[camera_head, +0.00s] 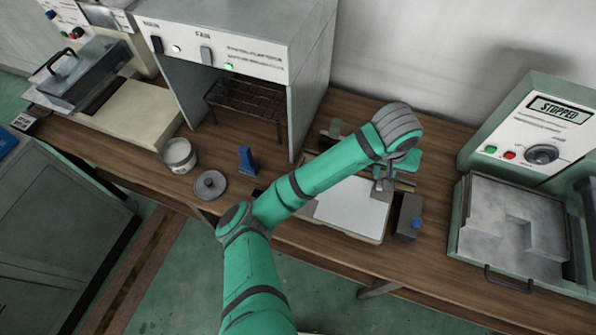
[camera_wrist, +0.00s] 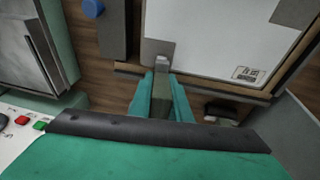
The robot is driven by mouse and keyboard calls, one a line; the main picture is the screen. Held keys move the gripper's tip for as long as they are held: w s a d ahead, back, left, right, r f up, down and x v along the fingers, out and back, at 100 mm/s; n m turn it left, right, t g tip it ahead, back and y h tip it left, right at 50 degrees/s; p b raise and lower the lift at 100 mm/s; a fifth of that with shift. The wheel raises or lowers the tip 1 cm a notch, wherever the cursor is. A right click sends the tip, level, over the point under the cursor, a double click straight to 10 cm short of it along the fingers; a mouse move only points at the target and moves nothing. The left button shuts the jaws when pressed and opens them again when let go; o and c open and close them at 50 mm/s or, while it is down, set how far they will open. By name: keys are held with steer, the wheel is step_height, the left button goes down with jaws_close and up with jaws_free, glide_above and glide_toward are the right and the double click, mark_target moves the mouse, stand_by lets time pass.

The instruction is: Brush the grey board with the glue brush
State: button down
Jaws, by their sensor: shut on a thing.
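The pale grey board (camera_head: 347,208) lies flat on a wooden base on the bench, partly behind my arm. In the wrist view the board (camera_wrist: 215,35) has a small printed label near its edge. My gripper (camera_head: 384,182) is over the board's right end. In the wrist view my gripper (camera_wrist: 162,98) is shut on a grey-green handle, which seems to be the glue brush (camera_wrist: 161,104). Its flat grey end reaches over the board's edge strip near a corner. I cannot tell whether it touches the board.
A dark block with a blue knob (camera_head: 409,217) stands just right of the board. An open pot (camera_head: 179,155), a round lid (camera_head: 210,186) and a blue piece (camera_head: 247,159) stand left. A fan cabinet (camera_head: 240,45) and a "STOPPED" machine (camera_head: 530,130) flank the area.

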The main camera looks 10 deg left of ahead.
steer(key=shift+s+d+r, duration=0.1)
steer(key=shift+s+d, duration=0.05)
steer(key=shift+d, duration=0.45)
steer(key=shift+s+d, duration=0.1)
steer(key=shift+d, duration=0.45)
step_height(320, 180, up, 8)
steer(key=shift+a, duration=0.1)
stand_by(1.1)
